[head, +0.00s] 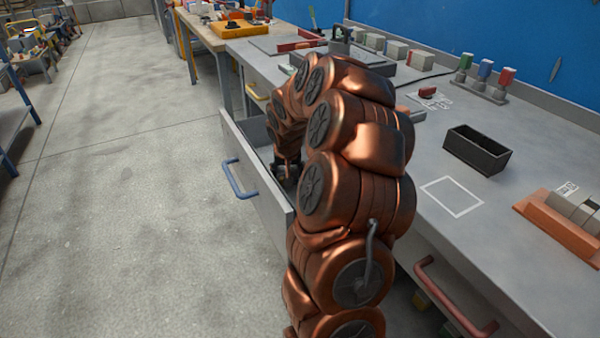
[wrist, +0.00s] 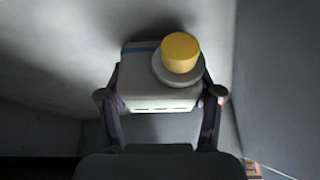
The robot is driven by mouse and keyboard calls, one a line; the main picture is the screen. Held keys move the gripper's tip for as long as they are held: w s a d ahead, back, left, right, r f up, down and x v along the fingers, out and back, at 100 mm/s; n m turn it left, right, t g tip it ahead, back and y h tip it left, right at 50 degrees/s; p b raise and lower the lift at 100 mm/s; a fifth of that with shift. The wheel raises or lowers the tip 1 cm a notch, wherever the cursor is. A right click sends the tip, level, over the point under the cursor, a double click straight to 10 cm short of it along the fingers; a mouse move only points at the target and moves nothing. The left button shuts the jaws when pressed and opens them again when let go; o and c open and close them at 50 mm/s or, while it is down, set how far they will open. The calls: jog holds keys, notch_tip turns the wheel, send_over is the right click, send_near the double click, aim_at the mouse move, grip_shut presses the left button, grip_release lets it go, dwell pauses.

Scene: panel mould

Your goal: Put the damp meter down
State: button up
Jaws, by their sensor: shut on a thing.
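The damp meter (wrist: 145,88) appears to be the pale grey box with a blue stripe and a yellow round knob (wrist: 181,53) on a grey collar. My gripper (wrist: 160,95) is shut on it, one dark finger at each side. In the head view my gripper (head: 284,170) reaches down into the open drawer (head: 262,182), and my arm hides most of the inside. The meter cannot be made out there. In the wrist view, grey drawer surfaces lie around the meter; whether it touches the floor, I cannot tell.
The drawer's blue handle (head: 240,178) faces the open floor at left. On the bench (head: 420,150) stand a black open bin (head: 476,152) and an orange holder (head: 560,222). A white outlined square (head: 452,197) is empty. A red handle (head: 455,298) sits on the bench front.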

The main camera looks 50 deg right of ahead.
aim_at(300, 179)
jog(key=shift+s+d, duration=0.2)
jog(key=shift+d, duration=0.5)
jog(key=d, duration=0.1)
jog(key=s+d, duration=0.1)
jog(key=shift+d+f, duration=0.25)
jog(key=shift+d, duration=0.05)
jog(key=shift+a+f, duration=0.1)
jog(key=shift+f, duration=0.2)
jog(key=shift+f, duration=0.15)
jog(key=o, duration=1.5)
jog(key=shift+c, duration=0.2)
jog(key=v, duration=0.7)
jog(key=shift+r, duration=0.3)
